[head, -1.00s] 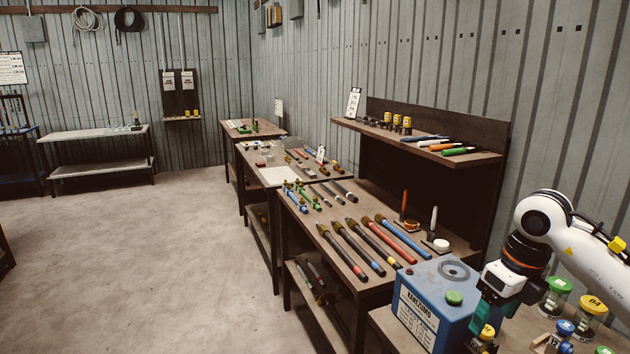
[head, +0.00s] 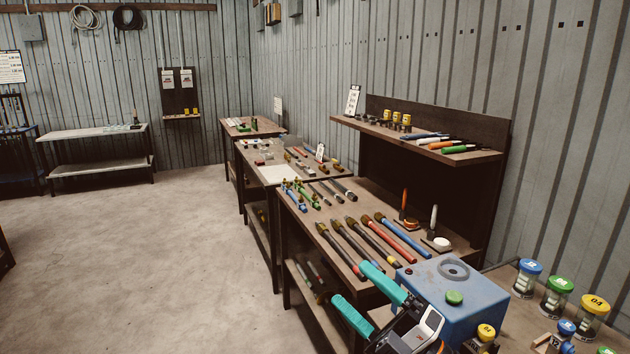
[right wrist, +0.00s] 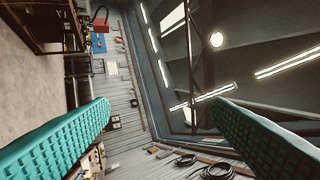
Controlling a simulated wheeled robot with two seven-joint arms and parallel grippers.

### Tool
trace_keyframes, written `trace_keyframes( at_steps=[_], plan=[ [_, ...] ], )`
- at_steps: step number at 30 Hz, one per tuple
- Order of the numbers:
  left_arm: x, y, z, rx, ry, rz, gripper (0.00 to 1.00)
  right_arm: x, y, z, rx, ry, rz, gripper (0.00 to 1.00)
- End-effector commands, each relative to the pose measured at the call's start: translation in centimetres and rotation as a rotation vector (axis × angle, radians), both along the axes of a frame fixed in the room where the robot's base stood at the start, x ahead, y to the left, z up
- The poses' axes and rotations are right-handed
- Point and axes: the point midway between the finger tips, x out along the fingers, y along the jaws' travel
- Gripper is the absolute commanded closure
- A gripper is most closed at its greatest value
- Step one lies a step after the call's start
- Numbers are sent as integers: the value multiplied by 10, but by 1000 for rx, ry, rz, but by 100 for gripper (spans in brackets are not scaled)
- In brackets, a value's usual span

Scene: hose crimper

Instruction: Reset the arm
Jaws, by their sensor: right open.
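My left gripper is in neither view.
A workbench with hoses (head: 362,244) stands beyond the crimper, with a shelf (head: 425,146) above it. Lidded jars (head: 557,297) stand right of the crimper. The concrete floor (head: 150,250) at left is clear.

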Motion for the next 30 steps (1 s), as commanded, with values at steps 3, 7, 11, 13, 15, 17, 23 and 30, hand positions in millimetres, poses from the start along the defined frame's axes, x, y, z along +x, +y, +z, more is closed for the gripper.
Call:
trace_keyframes(
  at_steps=[3, 7, 11, 13, 15, 17, 23, 30],
  plan=[
    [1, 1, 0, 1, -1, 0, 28, 13, -48, -34, 293, 310, -229, 28],
    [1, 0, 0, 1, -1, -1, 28, 6, -100, -109, 522, 702, -491, 28],
    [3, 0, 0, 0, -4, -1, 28, -34, -133, -193, 650, 1090, -713, 28],
    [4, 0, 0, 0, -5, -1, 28, -63, -141, -229, 684, 1269, -804, 28],
    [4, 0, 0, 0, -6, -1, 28, -90, -145, -255, 699, 1416, -874, 28],
    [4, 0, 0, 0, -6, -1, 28, -112, -146, -273, 704, 1524, -922, 28],
    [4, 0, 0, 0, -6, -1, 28, -178, -145, -310, 694, 1811, -1036, 28],
    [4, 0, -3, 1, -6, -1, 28, -239, -138, -341, 652, 2068, -1119, 28]
  ],
)
